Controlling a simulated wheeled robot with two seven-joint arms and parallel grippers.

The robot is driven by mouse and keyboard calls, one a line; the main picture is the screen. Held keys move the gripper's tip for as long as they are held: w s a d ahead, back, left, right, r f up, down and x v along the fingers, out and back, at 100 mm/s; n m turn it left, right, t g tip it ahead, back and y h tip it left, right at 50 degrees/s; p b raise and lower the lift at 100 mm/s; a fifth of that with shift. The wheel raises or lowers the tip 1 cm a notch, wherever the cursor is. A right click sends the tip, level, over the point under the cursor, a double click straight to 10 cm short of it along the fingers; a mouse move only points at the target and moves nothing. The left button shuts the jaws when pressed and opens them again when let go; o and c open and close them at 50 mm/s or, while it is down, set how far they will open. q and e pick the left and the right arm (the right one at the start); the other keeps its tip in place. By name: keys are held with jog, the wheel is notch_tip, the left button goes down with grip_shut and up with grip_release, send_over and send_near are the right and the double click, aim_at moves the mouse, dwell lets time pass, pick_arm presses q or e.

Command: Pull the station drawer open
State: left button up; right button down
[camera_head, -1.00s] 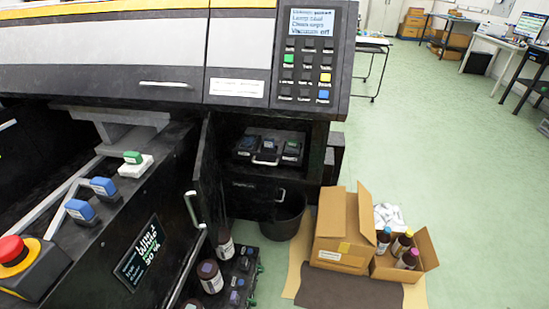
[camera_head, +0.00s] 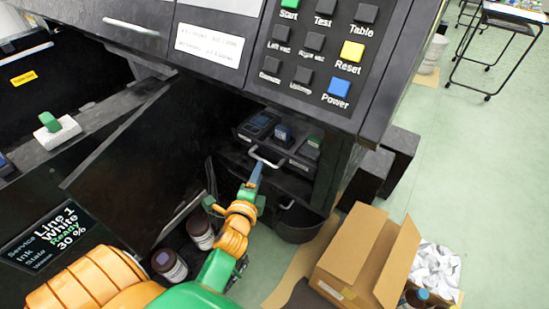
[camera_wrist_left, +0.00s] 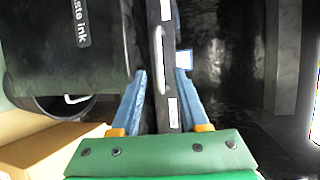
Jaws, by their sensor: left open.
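The station drawer (camera_head: 277,155) is a dark, shallow tray inside the open bay of the machine, with a pale bar handle (camera_head: 266,158) on its front. Several blue- and green-topped blocks stand on it. My left gripper (camera_head: 256,174) reaches up to the handle from below. In the left wrist view the gripper (camera_wrist_left: 160,75) is open, one blue finger on each side of the drawer's narrow front. The handle (camera_wrist_left: 159,58) shows between the fingers as a pale bar. I cannot tell whether the fingers touch it. My right gripper is not in view.
An open black door (camera_head: 130,160) stands left of the bay. Brown bottles (camera_head: 170,265) stand below it. A dark bin (camera_head: 297,224) sits under the bay, and an open cardboard box (camera_head: 355,260) stands on the floor to the right. A "waste ink" label (camera_wrist_left: 81,22) shows beside the drawer.

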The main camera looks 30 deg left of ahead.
pick_arm(q)
jog(key=x, duration=0.4)
jog(key=shift+w+a+b, duration=0.15)
jog(key=shift+a+b, duration=0.2)
jog(key=shift+a, duration=0.05)
jog(key=shift+w+f, duration=0.15)
jog(key=shift+w, duration=0.2)
grip_shut()
dwell(0.6)
